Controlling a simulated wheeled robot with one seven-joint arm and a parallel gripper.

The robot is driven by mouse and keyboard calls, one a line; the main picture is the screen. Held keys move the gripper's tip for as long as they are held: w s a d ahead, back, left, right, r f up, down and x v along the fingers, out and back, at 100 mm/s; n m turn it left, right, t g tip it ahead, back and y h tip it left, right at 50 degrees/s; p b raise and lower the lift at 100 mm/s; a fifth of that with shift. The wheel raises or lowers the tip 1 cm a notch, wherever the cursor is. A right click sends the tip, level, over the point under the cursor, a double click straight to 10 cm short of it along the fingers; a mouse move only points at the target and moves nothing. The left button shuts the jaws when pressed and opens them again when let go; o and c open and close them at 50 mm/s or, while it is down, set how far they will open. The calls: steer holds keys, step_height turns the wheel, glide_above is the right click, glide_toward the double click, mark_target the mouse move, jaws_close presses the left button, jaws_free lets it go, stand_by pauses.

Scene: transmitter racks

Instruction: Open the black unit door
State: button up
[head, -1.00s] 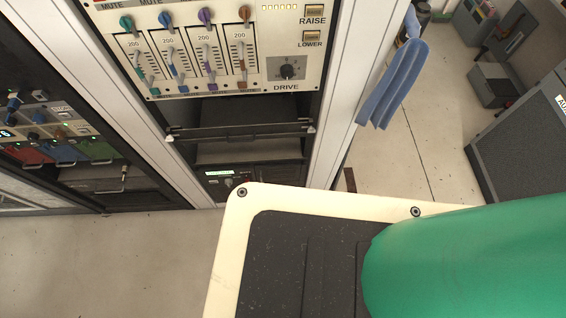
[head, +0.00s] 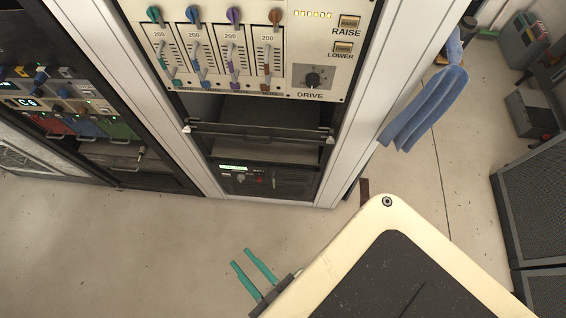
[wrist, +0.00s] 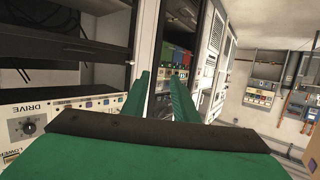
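The middle rack holds a black unit (head: 275,181) with a small lit green display at the bottom. Above it is a dark recess with a black horizontal bar (head: 255,133) across its front, with light end pieces. I cannot tell which dark panel is the black unit door, and no door stands visibly open. My gripper (head: 241,257) shows two teal fingers apart, empty, over the floor in front of the rack and clear of it. In the wrist view my gripper (wrist: 160,77) also shows parted fingers, with racks beyond; the black unit is not identifiable there.
A cream panel with faders and a DRIVE knob (head: 312,79) sits above the recess. A left rack (head: 80,125) has coloured modules and a small handle. A blue cloth (head: 425,108) hangs at the right rack edge. Grey cabinets (head: 535,200) stand right. Floor before the racks is clear.

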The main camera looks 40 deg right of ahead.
steer(key=w+d+f+m+g+h, duration=0.1)
steer(key=w+d+f+g, duration=0.15)
steer(key=f, duration=0.45)
steer(key=w+d+f+m+g+h, duration=0.1)
steer(key=w+d+f, duration=0.15)
steer(key=f, duration=0.35)
steer(key=w+d+f+m+g+h, duration=0.1)
steer(key=w+d+f+m+g, duration=0.15)
steer(key=w+d+f, duration=0.35)
steer(key=w+d+f+m+g+h, duration=0.1)
steer(key=w+d+f+m+g, duration=0.15)
steer(key=w+d+f, duration=0.4)
steer(key=w+d+f+m+g, duration=0.3)
steer(key=d+m+g, duration=0.15)
steer(key=d, duration=0.35)
steer(key=shift+m, duration=0.25)
steer(key=x, duration=1.1)
steer(key=shift+s+a, duration=0.1)
steer(key=shift+a, duration=0.15)
steer(key=shift+c, duration=0.9)
jaws_close()
steer(key=shift+a, duration=0.1)
